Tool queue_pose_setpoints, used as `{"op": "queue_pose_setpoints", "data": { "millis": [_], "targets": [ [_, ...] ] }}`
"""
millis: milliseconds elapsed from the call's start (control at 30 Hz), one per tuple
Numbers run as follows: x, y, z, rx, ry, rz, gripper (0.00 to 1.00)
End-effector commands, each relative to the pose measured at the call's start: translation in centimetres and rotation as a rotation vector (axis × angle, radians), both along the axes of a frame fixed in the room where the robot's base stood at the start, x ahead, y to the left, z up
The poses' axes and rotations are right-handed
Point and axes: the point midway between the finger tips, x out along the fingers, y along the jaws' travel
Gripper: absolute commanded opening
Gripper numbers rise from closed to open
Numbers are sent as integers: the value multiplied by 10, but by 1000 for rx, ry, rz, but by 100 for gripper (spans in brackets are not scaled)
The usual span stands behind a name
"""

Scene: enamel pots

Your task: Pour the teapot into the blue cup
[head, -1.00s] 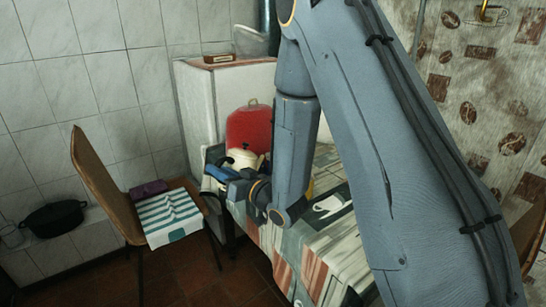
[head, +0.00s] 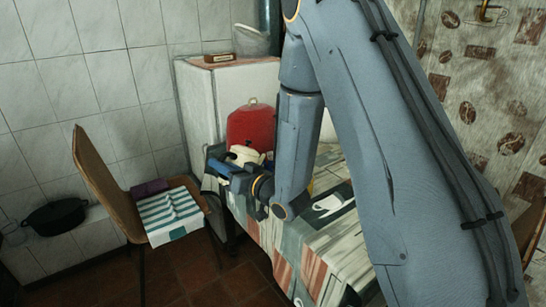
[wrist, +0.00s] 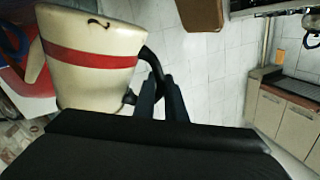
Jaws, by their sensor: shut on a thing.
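A cream teapot (wrist: 90,65) with a red band and a black handle fills the upper left of the wrist view. In the head view the teapot (head: 245,155) shows as a small cream shape behind my gripper (head: 218,172), over the far end of the table. A blue curved shape (wrist: 12,40) lies at the left edge of the wrist view. I cannot tell whether it is the blue cup, which is not clearly visible elsewhere.
A red pot (head: 252,126) stands behind the teapot, near a white cabinet (head: 200,100). A chair (head: 100,175) with a striped cloth (head: 168,213) is to the left. The patterned table (head: 310,235) runs toward me, partly hidden by my arm.

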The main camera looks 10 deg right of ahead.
Motion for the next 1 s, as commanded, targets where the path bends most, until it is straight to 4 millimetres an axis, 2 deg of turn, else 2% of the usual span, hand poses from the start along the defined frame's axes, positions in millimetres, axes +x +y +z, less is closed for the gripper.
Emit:
{"op": "queue_pose_setpoints", "data": {
  "millis": [1000],
  "targets": [
    [7, -7, 14, 49, 31, 1, 0]
  ]
}}
